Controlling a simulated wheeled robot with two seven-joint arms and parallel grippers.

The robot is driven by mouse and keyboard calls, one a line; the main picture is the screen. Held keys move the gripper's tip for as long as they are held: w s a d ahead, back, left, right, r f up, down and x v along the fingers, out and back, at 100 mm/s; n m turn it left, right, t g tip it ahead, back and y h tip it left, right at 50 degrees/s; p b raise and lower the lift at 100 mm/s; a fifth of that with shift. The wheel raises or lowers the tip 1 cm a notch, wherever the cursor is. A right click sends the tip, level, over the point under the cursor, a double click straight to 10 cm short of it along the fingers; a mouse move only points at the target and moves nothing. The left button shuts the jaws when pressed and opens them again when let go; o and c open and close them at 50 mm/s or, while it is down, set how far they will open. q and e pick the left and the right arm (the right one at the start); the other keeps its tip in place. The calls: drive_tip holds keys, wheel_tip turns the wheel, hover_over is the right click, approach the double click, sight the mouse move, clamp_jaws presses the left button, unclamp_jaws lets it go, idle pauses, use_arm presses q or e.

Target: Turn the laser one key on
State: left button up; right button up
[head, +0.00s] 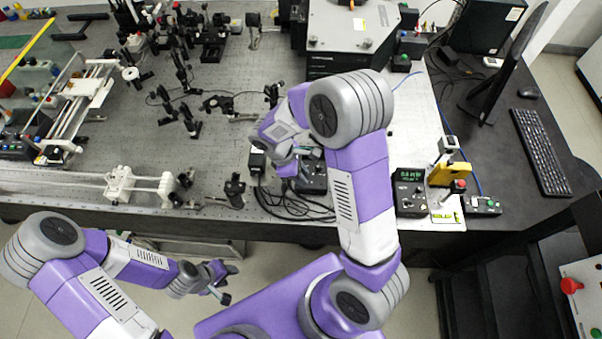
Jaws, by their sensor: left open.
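The laser one key cannot be singled out at this size. A black control box (313,184) stands near the bench's front edge, partly hidden by my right gripper (298,163). A second black box with a green lit display (410,192) stands to the right of my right arm. My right gripper is over the left part of the first box, pointing down. Its fingers are partly hidden, so contact and jaw gap cannot be told. My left gripper (222,282) is open and empty, in front of the bench and below its edge.
Black cables (290,207) lie in loops by the first box. A yellow block (448,174) and a small box with a red button (484,206) stand at the right. Optical mounts (188,115) crowd the bench's middle. A monitor and keyboard (540,150) are at far right.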

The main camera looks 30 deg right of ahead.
clamp_jaws()
drive_tip(key=m, duration=0.2)
drive_tip(key=m+g+y, duration=0.1)
drive_tip(key=shift+w+d+m+p, duration=0.15)
drive_tip(key=shift+m+p, duration=0.2)
drive_tip(key=shift+m, duration=0.05)
drive_tip(key=m+y, duration=0.1)
drive_tip(key=m, duration=0.3)
drive_tip(key=shift+w+d+m+g+y, duration=0.1)
drive_tip(key=shift+d+m+g+y, duration=0.05)
drive_tip(key=shift+m+g+y, duration=0.2)
drive_tip(key=m+y, duration=0.1)
drive_tip(key=m, duration=0.1)
drive_tip(key=m+y+p, duration=0.1)
drive_tip(key=m, duration=0.1)
drive_tip(key=shift+d+r+m, duration=0.1)
drive_tip(key=shift+d+m, duration=0.1)
drive_tip(key=shift+m, duration=0.05)
drive_tip(key=m, duration=0.2)
drive_tip(key=m+y, duration=0.1)
drive_tip(key=m, duration=0.1)
drive_tip(key=shift+d+m+y, duration=0.2)
drive_tip(key=shift+m+y, duration=0.05)
drive_tip(key=shift+m, duration=0.15)
